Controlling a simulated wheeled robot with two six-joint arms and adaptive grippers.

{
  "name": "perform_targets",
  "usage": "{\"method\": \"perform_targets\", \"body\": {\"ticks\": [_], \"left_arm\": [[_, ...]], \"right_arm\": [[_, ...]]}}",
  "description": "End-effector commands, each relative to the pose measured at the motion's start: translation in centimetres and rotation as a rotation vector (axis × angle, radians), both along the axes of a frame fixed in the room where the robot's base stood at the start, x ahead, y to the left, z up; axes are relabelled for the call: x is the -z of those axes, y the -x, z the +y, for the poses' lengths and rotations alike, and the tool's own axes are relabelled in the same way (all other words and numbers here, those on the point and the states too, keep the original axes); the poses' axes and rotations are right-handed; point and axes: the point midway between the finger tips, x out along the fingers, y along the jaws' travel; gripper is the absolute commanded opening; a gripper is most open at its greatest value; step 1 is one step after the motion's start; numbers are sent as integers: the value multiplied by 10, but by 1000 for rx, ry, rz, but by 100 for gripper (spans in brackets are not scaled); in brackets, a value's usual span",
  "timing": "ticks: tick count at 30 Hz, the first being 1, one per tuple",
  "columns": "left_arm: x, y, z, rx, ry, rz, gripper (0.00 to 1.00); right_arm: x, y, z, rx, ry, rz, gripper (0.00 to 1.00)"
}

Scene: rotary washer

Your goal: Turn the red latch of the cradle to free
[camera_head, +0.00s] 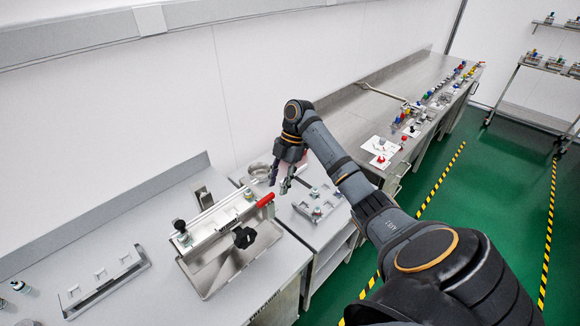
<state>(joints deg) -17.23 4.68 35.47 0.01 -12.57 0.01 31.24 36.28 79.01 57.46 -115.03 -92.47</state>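The red latch (265,200) is a short red handle at the right end of the cradle's long pale bar. The cradle (213,222) sits on the near steel bench, with black knobs at its left end and front. My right gripper (281,181) points down just above and a little right of the red latch in the picture. Its fingers are apart with nothing seen between them, and I see no contact with the latch. My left gripper is not in view.
A steel tray (212,284) lies in front of the bar. A slotted rack (105,283) and small bottles (20,287) are to the left. A lower cart (326,228) with small parts stands at right. A long counter (425,77) with many coloured items runs behind.

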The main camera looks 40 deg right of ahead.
Motion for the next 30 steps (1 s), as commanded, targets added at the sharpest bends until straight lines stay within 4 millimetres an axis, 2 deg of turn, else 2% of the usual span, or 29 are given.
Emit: {"method": "perform_targets", "body": {"ticks": [1,6,12,30], "left_arm": [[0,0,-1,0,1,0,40],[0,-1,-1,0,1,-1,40],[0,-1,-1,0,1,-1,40],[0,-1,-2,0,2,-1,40]], "right_arm": [[0,-1,-15,6,1,2,38],[-1,-5,-55,5,-1,1,38],[0,-7,-81,2,-1,1,38],[0,-8,-85,0,0,1,38]]}}
